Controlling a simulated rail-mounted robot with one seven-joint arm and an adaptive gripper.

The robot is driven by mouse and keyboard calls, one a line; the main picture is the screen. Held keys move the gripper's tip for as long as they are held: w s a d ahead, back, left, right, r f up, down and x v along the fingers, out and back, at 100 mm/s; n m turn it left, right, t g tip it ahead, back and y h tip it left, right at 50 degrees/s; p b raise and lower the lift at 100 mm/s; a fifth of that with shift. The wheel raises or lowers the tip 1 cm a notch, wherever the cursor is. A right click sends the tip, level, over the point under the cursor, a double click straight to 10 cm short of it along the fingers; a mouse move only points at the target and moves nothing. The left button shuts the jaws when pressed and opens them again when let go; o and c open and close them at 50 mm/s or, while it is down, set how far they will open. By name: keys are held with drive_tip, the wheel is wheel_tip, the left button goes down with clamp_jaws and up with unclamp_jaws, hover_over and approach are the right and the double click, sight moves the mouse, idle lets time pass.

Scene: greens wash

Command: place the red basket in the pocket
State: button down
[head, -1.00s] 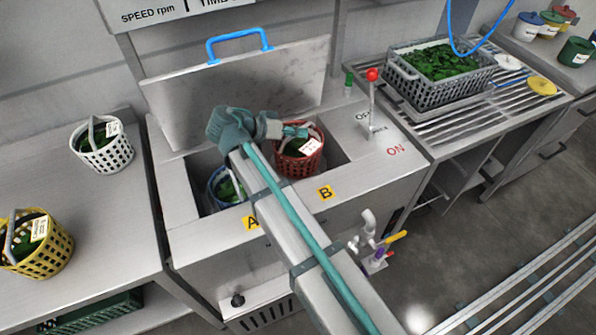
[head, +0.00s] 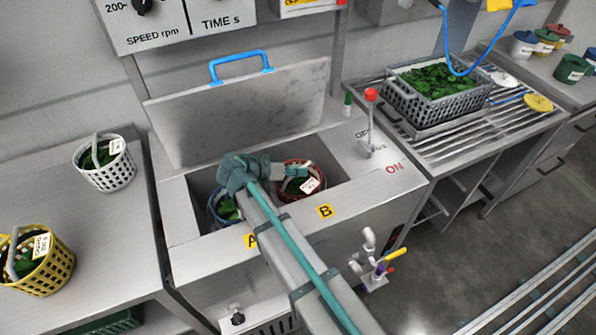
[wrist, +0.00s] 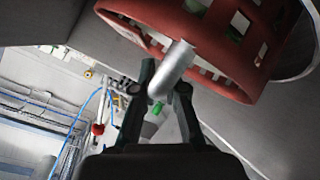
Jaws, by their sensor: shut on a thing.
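The red basket (head: 317,184), with greens and a white tag in it, is down inside the right-hand pocket (head: 340,164), behind the yellow B label (head: 325,211). Its rim is near the level of the steel top; I cannot tell whether its base touches the bottom. My gripper (head: 284,171) is at the basket's top, shut on its grey handle. In the wrist view the red basket (wrist: 205,38) fills the top, and the handle (wrist: 172,70) is between my fingers (wrist: 162,90). My arm hides part of the pockets.
A blue basket (head: 216,212) with greens sits in the pocket by label A. The raised lid (head: 240,115) stands behind the pockets, and a red-knobbed lever (head: 370,96) to the right. White (head: 118,174) and yellow (head: 52,272) baskets stand on the left counter.

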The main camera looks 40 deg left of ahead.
drive_tip(key=shift+f, duration=0.1)
drive_tip(key=c, duration=1.2)
unclamp_jaws()
drive_tip(key=shift+s+r, duration=0.1)
drive_tip(key=shift+r, duration=0.1)
drive_tip(key=b+v, duration=0.1)
drive_tip(key=v, duration=1.1)
drive_tip(key=shift+f+b, duration=0.1)
drive_tip(key=shift+b, duration=0.3)
